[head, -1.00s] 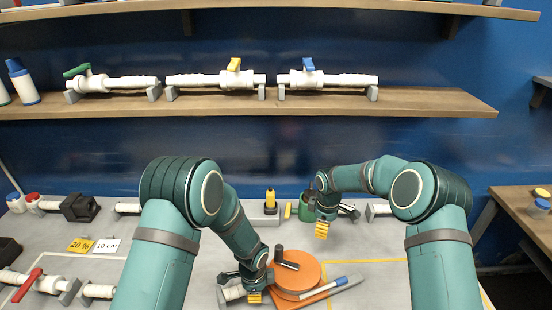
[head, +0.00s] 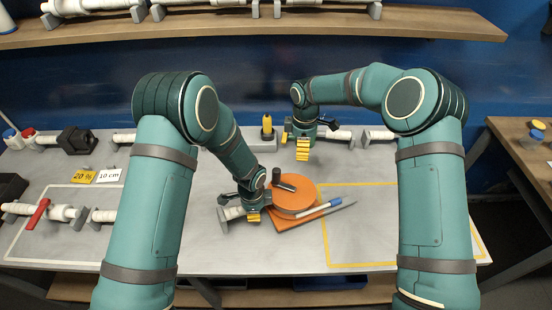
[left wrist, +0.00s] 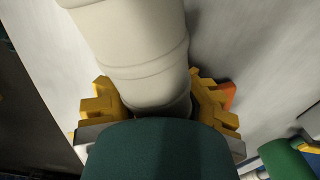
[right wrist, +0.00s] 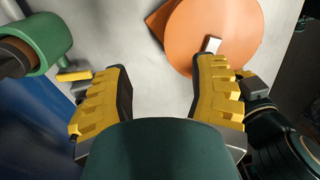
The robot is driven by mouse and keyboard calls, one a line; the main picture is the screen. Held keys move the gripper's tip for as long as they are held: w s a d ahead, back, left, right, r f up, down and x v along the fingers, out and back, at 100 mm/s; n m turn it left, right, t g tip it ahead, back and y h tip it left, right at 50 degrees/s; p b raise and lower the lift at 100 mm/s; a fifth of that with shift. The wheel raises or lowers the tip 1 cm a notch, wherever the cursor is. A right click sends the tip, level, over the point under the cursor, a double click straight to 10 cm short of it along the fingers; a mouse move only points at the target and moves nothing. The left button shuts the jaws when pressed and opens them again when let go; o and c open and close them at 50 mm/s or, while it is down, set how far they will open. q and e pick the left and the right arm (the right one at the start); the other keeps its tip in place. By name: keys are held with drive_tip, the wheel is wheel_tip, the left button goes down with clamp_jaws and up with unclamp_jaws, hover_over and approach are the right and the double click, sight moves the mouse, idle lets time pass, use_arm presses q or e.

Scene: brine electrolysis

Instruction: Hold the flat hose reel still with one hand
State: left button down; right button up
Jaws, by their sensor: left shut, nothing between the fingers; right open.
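The flat hose reel (head: 303,199) is an orange disc with a dark crank knob, on an orange base on the table. My left gripper (head: 254,216) is low at the reel's left edge, its fingers shut and empty; whether it touches the reel is unclear. In the left wrist view a white pipe (left wrist: 135,45) hides its fingertips, and a bit of orange shows beside one finger. My right gripper (head: 303,150) is open and empty above the table behind the reel. The reel also shows in the right wrist view (right wrist: 225,30), beyond the right finger.
White pipe fittings on grey stands line the back. A red-handled valve (head: 38,214) stands at left. A green part (right wrist: 45,40) is near the right gripper.

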sight(276, 177)
drive_tip(key=s+a+r+n, duration=0.1)
drive_tip(key=a, duration=0.1)
drive_tip(key=s+a+r+n, duration=0.1)
drive_tip(key=a+n, duration=0.1)
drive_tip(key=a, duration=0.1)
drive_tip(key=s+a+r+n, duration=0.2)
drive_tip(key=a, duration=0.1)
drive_tip(key=shift+g, duration=0.4)
drive_tip(key=shift+s+a+h, duration=0.25)
drive_tip(key=shift+h, duration=0.05)
drive_tip(key=f, duration=0.7)
drive_tip(key=s+f, duration=0.1)
drive_tip(key=f, duration=0.3)
drive_tip(key=shift+s+d+f, duration=0.1)
drive_tip(key=shift+d+f, duration=0.1)
drive_tip(key=shift+d, duration=0.05)
clamp_jaws()
